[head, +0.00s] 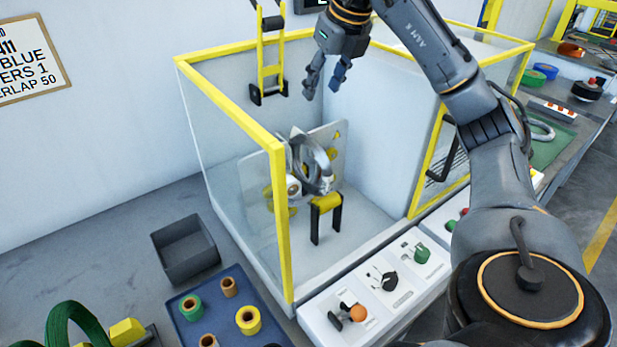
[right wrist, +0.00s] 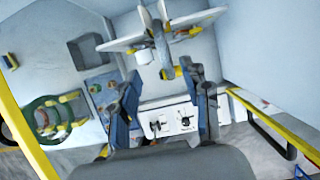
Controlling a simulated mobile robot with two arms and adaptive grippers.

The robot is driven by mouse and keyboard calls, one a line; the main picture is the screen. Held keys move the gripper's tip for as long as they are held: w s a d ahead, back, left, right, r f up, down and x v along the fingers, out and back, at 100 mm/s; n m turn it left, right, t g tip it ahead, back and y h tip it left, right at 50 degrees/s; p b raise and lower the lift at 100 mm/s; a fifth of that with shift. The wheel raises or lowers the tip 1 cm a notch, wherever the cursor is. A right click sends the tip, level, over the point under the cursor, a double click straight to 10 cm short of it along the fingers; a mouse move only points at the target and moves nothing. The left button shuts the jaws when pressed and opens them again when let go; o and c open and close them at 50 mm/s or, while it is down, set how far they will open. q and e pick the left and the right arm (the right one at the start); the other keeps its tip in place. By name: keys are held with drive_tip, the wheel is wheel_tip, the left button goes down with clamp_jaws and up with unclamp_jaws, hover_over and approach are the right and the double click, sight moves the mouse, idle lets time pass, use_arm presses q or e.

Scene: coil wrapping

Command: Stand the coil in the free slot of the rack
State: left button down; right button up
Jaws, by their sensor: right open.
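My right gripper (head: 326,78) is open and empty, high inside the yellow-framed enclosure. Its two fingers show spread apart in the right wrist view (right wrist: 168,92). A grey ring (head: 316,160) stands upright in the machine below it, apart from the fingers; I cannot tell whether it is a coil or a machine part. Another grey coil (head: 541,130) lies on a green mat at the right. A green coil (head: 78,318) stands at the lower left beside yellow blocks (head: 127,331), which seem part of a rack. The rack is mostly cut off, and its free slot is not clear.
The enclosure's yellow frame (head: 283,215) and clear panels surround the machine. A yellow-topped stand (head: 325,203) is inside. A grey bin (head: 185,249), a blue tray (head: 222,285) with several rolls and a control panel (head: 385,280) are in front. The bench left of the bin is clear.

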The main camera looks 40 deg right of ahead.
sight(311, 138)
drive_tip(key=x, duration=0.3)
drive_tip(key=b+x, duration=0.1)
drive_tip(key=x, duration=0.3)
drive_tip(key=s+x, duration=0.1)
drive_tip(key=x, duration=0.2)
drive_tip(key=shift+w+f+b, duration=0.1)
drive_tip(key=shift+f+b, duration=0.2)
drive_tip(key=shift+f, duration=0.1)
drive_tip(key=x, duration=0.2)
drive_tip(key=s+x, duration=0.1)
drive_tip(key=x, duration=0.1)
drive_tip(key=shift+w+a+f, duration=0.1)
drive_tip(key=shift+w+f, duration=0.1)
drive_tip(key=shift+f, duration=0.3)
drive_tip(key=shift+w+f, duration=0.2)
drive_tip(key=shift+f, duration=0.15)
use_arm(q)
wheel_tip(311, 138, down, 3)
drive_tip(key=shift+d+r, duration=0.1)
drive_tip(key=shift+r, duration=0.1)
use_arm(e)
clamp_jaws()
drive_tip(key=shift+r, duration=0.15)
